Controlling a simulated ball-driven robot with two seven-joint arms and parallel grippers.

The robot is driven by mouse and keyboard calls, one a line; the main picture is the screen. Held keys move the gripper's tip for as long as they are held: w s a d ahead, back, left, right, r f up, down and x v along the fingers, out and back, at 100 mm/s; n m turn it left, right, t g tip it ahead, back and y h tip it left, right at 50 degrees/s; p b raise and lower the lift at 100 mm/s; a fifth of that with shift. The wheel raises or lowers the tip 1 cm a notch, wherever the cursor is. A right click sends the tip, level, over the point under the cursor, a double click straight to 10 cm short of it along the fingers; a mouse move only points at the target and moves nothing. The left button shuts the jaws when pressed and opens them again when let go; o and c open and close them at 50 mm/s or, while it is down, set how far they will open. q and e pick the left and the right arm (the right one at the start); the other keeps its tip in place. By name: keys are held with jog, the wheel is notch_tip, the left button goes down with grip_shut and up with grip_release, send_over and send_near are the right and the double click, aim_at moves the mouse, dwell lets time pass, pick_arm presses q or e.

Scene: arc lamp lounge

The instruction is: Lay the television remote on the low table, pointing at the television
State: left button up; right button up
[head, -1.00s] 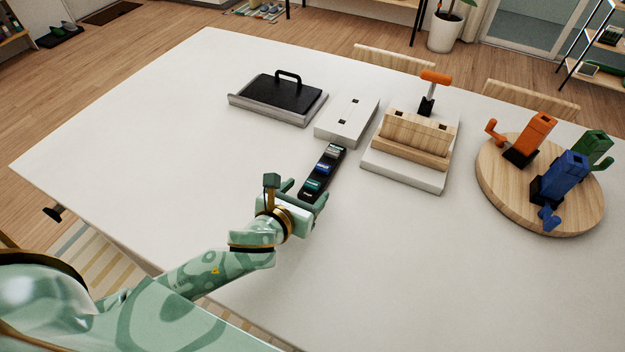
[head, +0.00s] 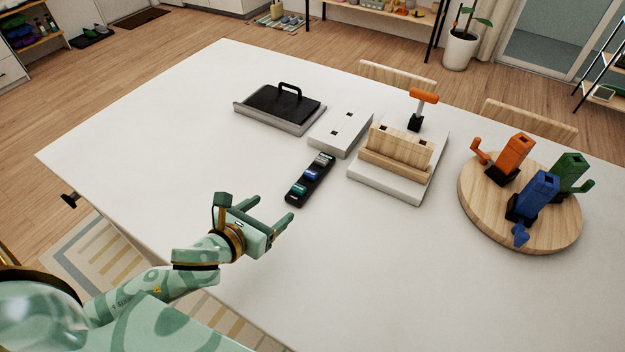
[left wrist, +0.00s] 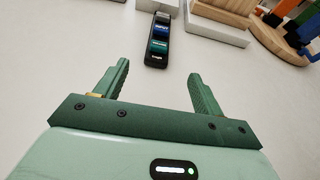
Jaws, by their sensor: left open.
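The remote (head: 310,180) is a long black bar with grey, blue and teal buttons. It lies flat on the white table (head: 150,140), its far end close to a white box. My left gripper (head: 272,209) is open and empty, just off the remote's near end. No television shows in either view. My right gripper is out of view.
Behind the remote stand a black-topped grey tray with a handle (head: 280,103), the white box (head: 341,132) and a wooden block on a white base (head: 400,147). At right, a round wooden board (head: 475,200) holds orange, blue and green pieces. The table's left and front areas are clear.

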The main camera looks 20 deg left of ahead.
aim_at(296, 192)
pick_arm(q)
jog(key=b+x, duration=0.1)
jog(key=x, duration=0.4)
jog(key=shift+a+f, duration=0.15)
jog(key=shift+f, duration=0.05)
jog(key=x, duration=0.2)
jog(key=shift+w+d+f, duration=0.1)
jog(key=shift+w+d, duration=0.15)
jog(key=shift+w, duration=0.1)
jog(key=shift+w+f+b, duration=0.25)
jog(key=shift+w+b, duration=0.1)
jog(key=shift+w, duration=0.2)
jog(key=x, duration=0.2)
jog(key=b+x, duration=0.1)
jog(key=x, duration=0.1)
jog(key=shift+s+f, duration=0.15)
jog(key=shift+f, duration=0.1)
jog(key=shift+w+f, duration=0.1)
jog(key=shift+w, duration=0.35)
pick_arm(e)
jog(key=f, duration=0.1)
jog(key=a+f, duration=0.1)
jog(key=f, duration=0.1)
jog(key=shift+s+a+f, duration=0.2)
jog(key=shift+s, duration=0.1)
pick_arm(q)
jog(key=shift+s, duration=0.1)
jog(key=shift+c, duration=0.3)
jog(key=c, duration=1.2)
